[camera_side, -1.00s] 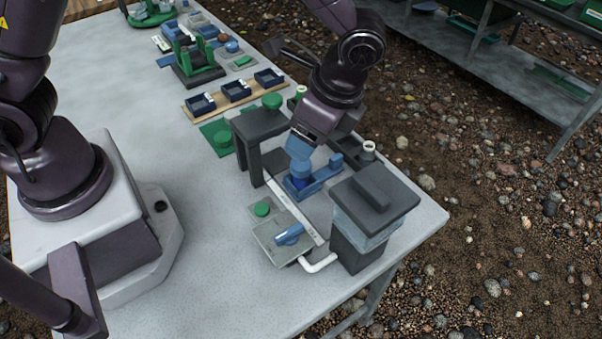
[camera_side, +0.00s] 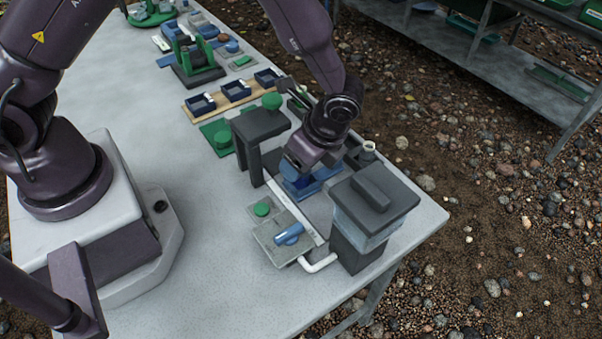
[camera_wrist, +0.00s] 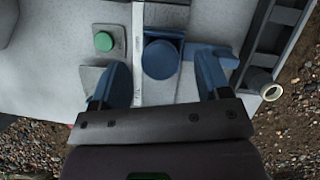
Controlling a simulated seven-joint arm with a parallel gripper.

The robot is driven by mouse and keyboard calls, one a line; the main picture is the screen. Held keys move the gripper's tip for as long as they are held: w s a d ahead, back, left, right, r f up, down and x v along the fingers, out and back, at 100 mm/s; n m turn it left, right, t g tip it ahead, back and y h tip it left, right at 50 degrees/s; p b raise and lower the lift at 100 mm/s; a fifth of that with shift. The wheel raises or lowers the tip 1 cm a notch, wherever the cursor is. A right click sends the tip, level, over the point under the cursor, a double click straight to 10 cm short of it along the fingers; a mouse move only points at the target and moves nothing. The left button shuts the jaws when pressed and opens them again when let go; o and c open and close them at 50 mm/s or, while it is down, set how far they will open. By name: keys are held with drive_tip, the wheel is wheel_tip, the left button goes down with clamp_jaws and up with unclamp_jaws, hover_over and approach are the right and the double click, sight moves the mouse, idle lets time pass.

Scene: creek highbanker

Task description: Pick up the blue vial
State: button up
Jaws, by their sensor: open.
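The blue vial (camera_wrist: 160,60) shows in the wrist view as a round blue top, seated upright in a blue holder (camera_wrist: 174,36) with a side arm. My gripper (camera_wrist: 162,70) is open, with one blue finger to the left of the vial and one to the right, and visible gaps on both sides. In the side view my gripper (camera_side: 292,172) is low over the blue holder (camera_side: 310,186), and its fingers and body hide most of the vial.
A dark arch-shaped stand (camera_side: 258,125) is left of my gripper, and a dark lidded box (camera_side: 373,205) is to its right. A grey box with a blue cylinder (camera_side: 289,234) lies in front. A pale-topped tube (camera_side: 368,148) stands behind.

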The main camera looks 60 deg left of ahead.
drive_tip(key=shift+x, duration=1.4)
drive_tip(key=c, duration=1)
drive_tip(key=shift+r, duration=0.1)
drive_tip(key=shift+r, duration=0.2)
wheel_tip(320, 180, up, 2)
drive_tip(key=shift+r, duration=0.1)
drive_tip(key=s+a+r, duration=0.3)
drive_tip(key=s+r, duration=0.7)
drive_tip(key=s, duration=0.3)
drive_tip(key=shift+s, duration=0.35)
drive_tip(key=shift+w+a+r, duration=0.1)
